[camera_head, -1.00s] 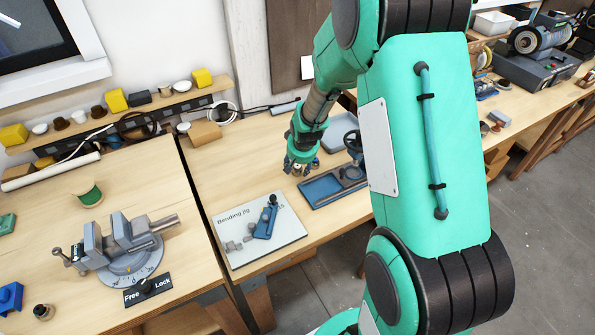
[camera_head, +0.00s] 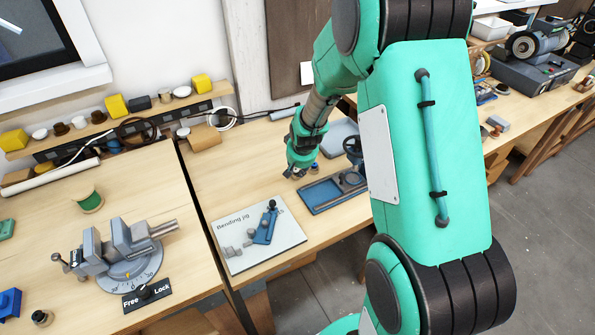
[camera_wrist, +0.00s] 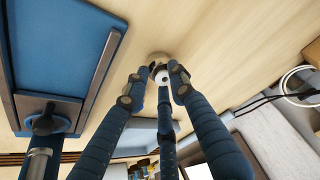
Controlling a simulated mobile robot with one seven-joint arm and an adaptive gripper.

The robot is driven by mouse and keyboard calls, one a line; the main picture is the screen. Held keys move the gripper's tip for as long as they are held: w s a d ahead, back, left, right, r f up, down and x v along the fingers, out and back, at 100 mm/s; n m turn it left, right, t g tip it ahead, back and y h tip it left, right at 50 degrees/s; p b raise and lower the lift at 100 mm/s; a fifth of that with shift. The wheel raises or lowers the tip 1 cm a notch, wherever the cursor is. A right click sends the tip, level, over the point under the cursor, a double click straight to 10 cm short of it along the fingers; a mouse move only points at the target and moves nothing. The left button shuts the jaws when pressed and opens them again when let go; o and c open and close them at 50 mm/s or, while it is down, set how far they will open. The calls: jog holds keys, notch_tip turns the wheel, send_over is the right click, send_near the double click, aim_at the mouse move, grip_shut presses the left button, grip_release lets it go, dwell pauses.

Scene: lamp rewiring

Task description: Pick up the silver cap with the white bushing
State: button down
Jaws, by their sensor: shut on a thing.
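In the wrist view my gripper (camera_wrist: 156,84) has its dark blue fingers closed in around a small round piece. This is the silver cap (camera_wrist: 158,58), with the white bushing (camera_wrist: 163,77) showing at its middle between the fingertips. The cap is close to the wooden bench top; I cannot tell whether it still touches it. In the head view my gripper (camera_head: 296,172) points down at the bench, left of the blue tray, and its fingers mostly hide the cap.
A blue tray (camera_head: 312,199) lies right of my gripper. The bending jig board (camera_head: 233,262) lies in front of it. A vise (camera_head: 128,245) stands on the left bench. A cardboard box (camera_head: 204,138) and cables lie behind. Bare bench lies left of my gripper.

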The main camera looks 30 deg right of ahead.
jog(key=shift+r, duration=0.35)
notch_tip(320, 180, up, 2)
jog(key=shift+r+p, duration=0.15)
jog(key=shift+p, duration=0.3)
jog(key=s+a+p, duration=0.1)
jog(key=s+a, duration=0.1)
jog(key=s, duration=0.5)
jog(key=s+a+r+p, duration=0.1)
jog(key=s+a, duration=0.1)
jog(key=s, duration=0.6)
jog(key=shift+s+r, duration=0.25)
